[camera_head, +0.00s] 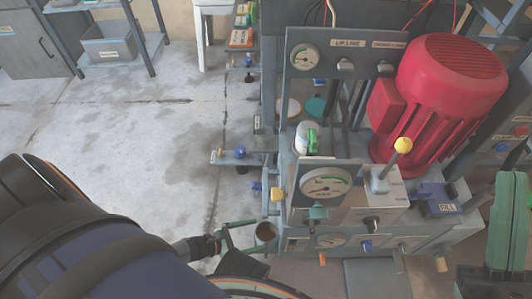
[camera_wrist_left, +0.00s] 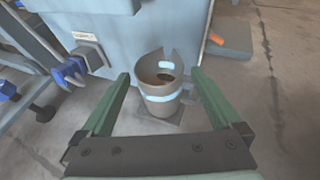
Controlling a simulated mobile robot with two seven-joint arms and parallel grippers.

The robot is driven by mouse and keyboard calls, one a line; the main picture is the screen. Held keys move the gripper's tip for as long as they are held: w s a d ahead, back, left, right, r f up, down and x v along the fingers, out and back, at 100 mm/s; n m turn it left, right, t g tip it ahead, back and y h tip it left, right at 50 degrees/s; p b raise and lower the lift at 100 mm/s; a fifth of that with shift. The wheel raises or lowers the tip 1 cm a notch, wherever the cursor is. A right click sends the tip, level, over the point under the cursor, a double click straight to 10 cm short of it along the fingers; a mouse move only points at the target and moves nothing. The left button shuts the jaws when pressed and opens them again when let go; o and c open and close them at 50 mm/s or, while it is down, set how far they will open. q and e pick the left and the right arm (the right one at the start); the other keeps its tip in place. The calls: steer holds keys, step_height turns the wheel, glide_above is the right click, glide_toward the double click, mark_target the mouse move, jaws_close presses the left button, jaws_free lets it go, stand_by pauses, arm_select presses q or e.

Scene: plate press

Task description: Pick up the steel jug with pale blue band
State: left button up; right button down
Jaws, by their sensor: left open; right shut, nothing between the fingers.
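The steel jug (camera_wrist_left: 160,108) with a pale blue band stands upright in the left wrist view, its open mouth facing up. It also shows in the camera_head view (camera_head: 266,231), beside the press's front left corner, mostly hidden. My left gripper (camera_wrist_left: 160,76) is open, its green fingers on either side of the jug with a visible gap at each side. In the camera_head view my left gripper (camera_head: 256,234) reaches in from the left at the jug. My right gripper (camera_head: 508,222) is shut and empty at the right edge.
The press has a red motor (camera_head: 440,95), gauges (camera_head: 325,184) and a yellow-knobbed lever (camera_head: 403,145). In the left wrist view its blue-grey body (camera_wrist_left: 150,40) stands close behind the jug. A blue knob (camera_wrist_left: 70,70) juts out at left. Open floor (camera_head: 130,130) lies left of the press.

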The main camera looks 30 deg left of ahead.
mark_target(275, 229)
arm_select(q)
steer(key=b+x, duration=0.1)
steer(key=x, duration=0.3)
steer(key=shift+w, duration=0.1)
jaws_close()
stand_by(0.7)
